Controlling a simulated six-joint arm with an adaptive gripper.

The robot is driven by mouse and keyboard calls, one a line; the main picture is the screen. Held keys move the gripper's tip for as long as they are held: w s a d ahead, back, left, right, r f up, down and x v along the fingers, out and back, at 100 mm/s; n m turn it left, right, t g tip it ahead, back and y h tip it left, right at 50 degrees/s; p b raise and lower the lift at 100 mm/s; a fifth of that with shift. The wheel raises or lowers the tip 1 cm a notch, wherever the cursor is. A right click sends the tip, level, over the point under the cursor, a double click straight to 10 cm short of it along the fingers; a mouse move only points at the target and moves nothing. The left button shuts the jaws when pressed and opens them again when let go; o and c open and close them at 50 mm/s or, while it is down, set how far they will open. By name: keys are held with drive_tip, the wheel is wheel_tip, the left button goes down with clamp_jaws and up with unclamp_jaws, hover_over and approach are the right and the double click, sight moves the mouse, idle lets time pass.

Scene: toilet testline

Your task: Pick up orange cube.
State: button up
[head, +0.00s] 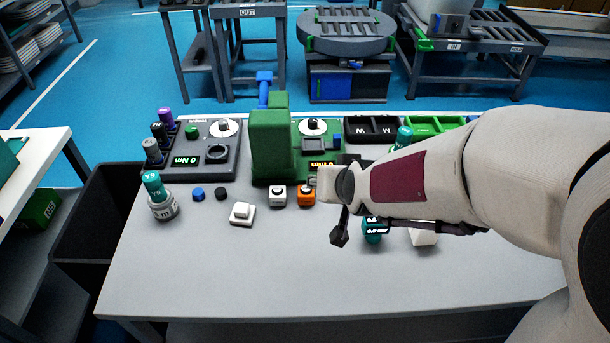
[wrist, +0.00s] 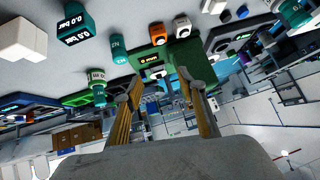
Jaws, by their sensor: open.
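The orange cube (head: 306,195) stands on the grey table in front of the green device, just right of a similar white cube (head: 278,195). In the wrist view the orange cube (wrist: 157,33) is near the top middle, beyond the fingertips. My gripper (head: 336,208) is just right of the cube in the head view, apart from it. In the wrist view my gripper (wrist: 160,78) has its two fingers spread with nothing between them. Part of the gripper is hidden behind my arm in the head view.
A tall green device (head: 270,145) stands behind the cubes. A white switch-like block (head: 242,213) and blue and black caps lie to the left. A teal block (head: 373,230) is near my wrist. The front of the table (head: 240,275) is clear.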

drive_tip(key=w+a+f+t, duration=0.1)
drive_tip(key=w+a+f, duration=0.2)
drive_tip(key=w+f, duration=0.4)
drive_tip(key=t+h, duration=0.2)
approach(306, 195)
drive_tip(key=x, duration=0.3)
drive_tip(key=shift+w+r, duration=0.15)
drive_tip(key=shift+w, duration=0.25)
drive_tip(key=shift+a+f, duration=0.1)
drive_tip(key=shift+f, duration=0.5)
drive_tip(key=shift+w, duration=0.1)
drive_tip(key=shift+x, duration=1.2)
drive_tip(key=shift+w, duration=0.15)
drive_tip(key=shift+x, duration=2.5)
drive_tip(key=shift+c, duration=0.3)
drive_tip(key=c, duration=0.9)
